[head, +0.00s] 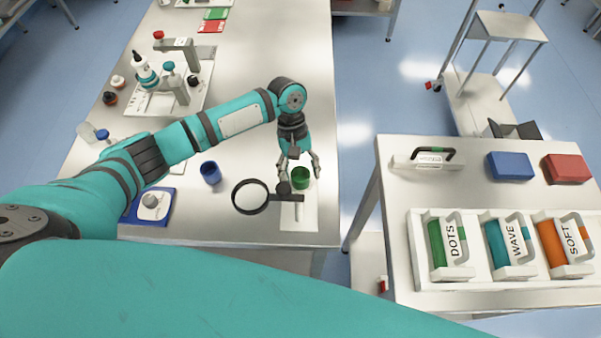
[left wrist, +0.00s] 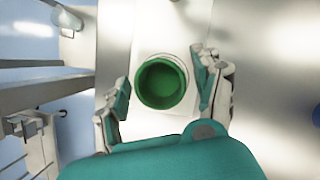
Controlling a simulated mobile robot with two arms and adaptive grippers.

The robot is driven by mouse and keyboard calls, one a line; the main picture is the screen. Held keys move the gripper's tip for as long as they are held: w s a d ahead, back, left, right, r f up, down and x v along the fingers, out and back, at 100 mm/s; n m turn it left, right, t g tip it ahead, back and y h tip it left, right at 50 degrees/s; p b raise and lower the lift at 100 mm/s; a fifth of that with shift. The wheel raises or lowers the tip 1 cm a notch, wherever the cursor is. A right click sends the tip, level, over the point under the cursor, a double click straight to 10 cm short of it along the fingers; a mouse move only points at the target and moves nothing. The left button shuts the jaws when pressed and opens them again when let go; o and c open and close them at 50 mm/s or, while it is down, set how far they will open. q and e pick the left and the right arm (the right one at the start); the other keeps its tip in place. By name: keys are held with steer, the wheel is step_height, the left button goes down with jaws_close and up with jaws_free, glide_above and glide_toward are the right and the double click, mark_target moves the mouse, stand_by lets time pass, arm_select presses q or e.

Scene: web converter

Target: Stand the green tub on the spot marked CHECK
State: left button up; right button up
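The green tub (head: 300,178) is open-topped and upright near the right edge of the left steel table. In the left wrist view the green tub (left wrist: 161,83) sits between the two fingers of my left gripper (left wrist: 160,80). The fingers are spread, with a gap visible on each side of the tub. In the head view my left gripper (head: 300,164) points down over it. A white sheet (head: 312,216) lies at the tub and extends toward the front edge. No CHECK lettering is readable. My right gripper is out of view.
A round magnifier (head: 236,197) stands just left of the tub. A blue tub (head: 203,176) and a blue-based scale (head: 129,216) are farther left. A white tray with bottles (head: 200,106) lies behind. A gap separates this table from the right table (head: 385,180).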

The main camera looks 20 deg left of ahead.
arm_select(q)
steer(key=b+v, duration=0.1)
steer(key=v, duration=1.1)
steer(key=shift+r, duration=0.2)
